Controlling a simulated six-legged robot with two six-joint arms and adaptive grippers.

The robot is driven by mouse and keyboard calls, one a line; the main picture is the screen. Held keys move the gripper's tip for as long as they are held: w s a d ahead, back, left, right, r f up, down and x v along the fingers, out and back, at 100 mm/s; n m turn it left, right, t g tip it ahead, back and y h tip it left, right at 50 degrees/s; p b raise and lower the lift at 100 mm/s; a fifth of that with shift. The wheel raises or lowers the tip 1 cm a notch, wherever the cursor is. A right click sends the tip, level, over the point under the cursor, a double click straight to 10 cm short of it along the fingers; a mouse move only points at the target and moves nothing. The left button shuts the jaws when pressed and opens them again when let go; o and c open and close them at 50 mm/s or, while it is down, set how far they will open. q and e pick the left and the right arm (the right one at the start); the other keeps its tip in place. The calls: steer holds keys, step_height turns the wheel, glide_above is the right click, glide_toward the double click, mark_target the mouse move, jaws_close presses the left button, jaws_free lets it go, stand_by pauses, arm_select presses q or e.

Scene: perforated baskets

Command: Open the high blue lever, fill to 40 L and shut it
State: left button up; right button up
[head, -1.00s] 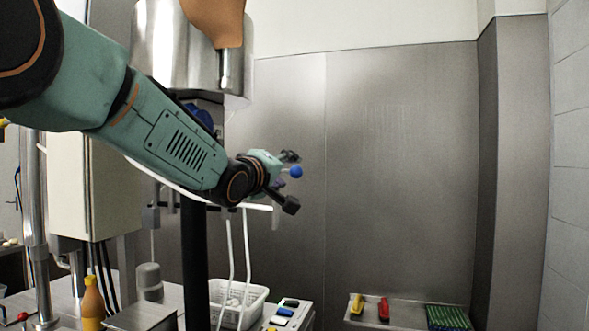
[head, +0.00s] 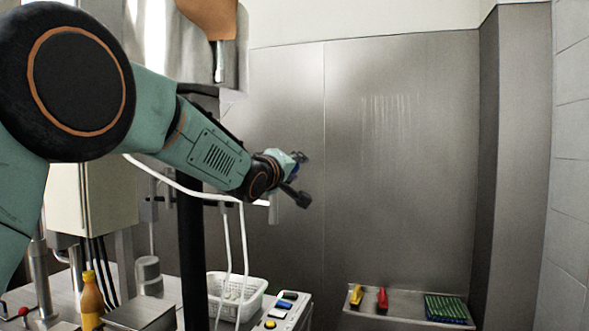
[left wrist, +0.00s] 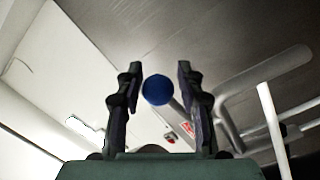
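The blue ball knob of the lever (left wrist: 158,89) shows in the left wrist view, between the two fingers of my left gripper (left wrist: 157,80). Gaps show on both sides of the knob, so the fingers look open around it. Behind the knob a metal rod and pipe run off to the right. In the head view my left gripper (head: 298,178) is in front of the grey wall, and only a bit of blue shows between its fingers. The rest of the lever is hidden there. No litre scale can be read. My right gripper is in neither view.
A white perforated basket (head: 258,284) stands below, beside a button panel (head: 290,310). An orange bottle (head: 91,300) stands at lower left. White hoses hang below my arm.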

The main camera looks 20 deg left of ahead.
arm_select(q)
steer(key=shift+c, duration=0.7)
steer(key=shift+s+r, duration=0.2)
steer(key=shift+s, duration=0.15)
steer(key=c, duration=0.3)
steer(key=shift+s+a+r, duration=0.1)
steer(key=shift+a, duration=0.05)
jaws_close()
steer(key=shift+w, duration=0.2)
